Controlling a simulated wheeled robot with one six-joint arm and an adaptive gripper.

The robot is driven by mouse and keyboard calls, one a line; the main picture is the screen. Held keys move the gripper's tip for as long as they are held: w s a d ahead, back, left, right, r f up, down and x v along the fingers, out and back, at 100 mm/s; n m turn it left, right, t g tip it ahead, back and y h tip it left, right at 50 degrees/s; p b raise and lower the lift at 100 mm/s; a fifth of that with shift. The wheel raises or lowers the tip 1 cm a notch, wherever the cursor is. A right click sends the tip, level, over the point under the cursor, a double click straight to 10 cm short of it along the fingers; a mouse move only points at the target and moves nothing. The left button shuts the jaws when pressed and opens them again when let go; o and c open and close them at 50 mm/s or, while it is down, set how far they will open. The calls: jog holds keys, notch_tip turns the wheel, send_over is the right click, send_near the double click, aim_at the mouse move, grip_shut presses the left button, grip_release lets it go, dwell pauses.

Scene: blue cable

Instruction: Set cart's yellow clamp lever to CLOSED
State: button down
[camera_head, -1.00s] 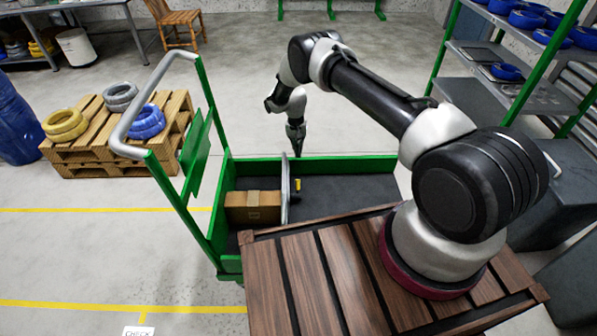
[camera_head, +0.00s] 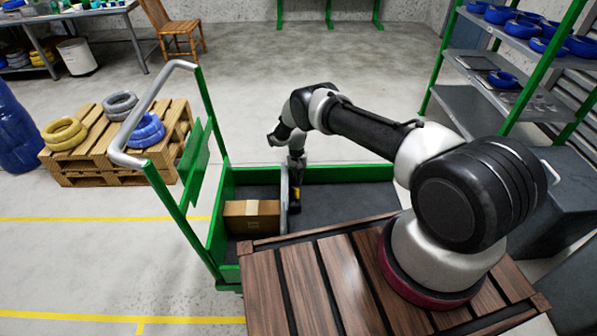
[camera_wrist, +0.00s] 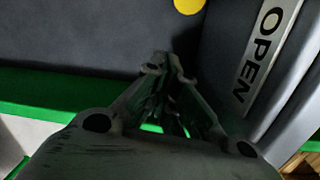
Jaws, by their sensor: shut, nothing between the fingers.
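The yellow clamp lever (camera_head: 297,194) shows as a small yellow piece beside the grey upright panel (camera_head: 284,190) in the green cart (camera_head: 340,173). My gripper (camera_head: 295,180) is down inside the cart, close to the lever and partly in front of it. In the wrist view my gripper (camera_wrist: 168,66) is shut and empty, pointing past the panel. A yellow round part (camera_wrist: 187,6) is at the top edge, a little beyond the fingertips and apart from them. An OPEN label (camera_wrist: 262,45) is on the panel at right. The lever's full shape and setting are hidden.
A cardboard box (camera_head: 251,216) lies in the cart left of the panel. The cart's green side wall runs behind my gripper. The wooden slatted top (camera_head: 330,280) is in front. The cart floor (camera_head: 340,201) right of the panel is clear.

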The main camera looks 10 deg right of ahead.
jog(key=shift+s+a+r, duration=0.35)
jog(key=shift+s+r, duration=0.15)
jog(key=shift+s, duration=0.2)
jog(key=shift+s+a+r, duration=0.35)
jog(key=shift+s+r, duration=0.1)
jog(key=shift+s, duration=0.2)
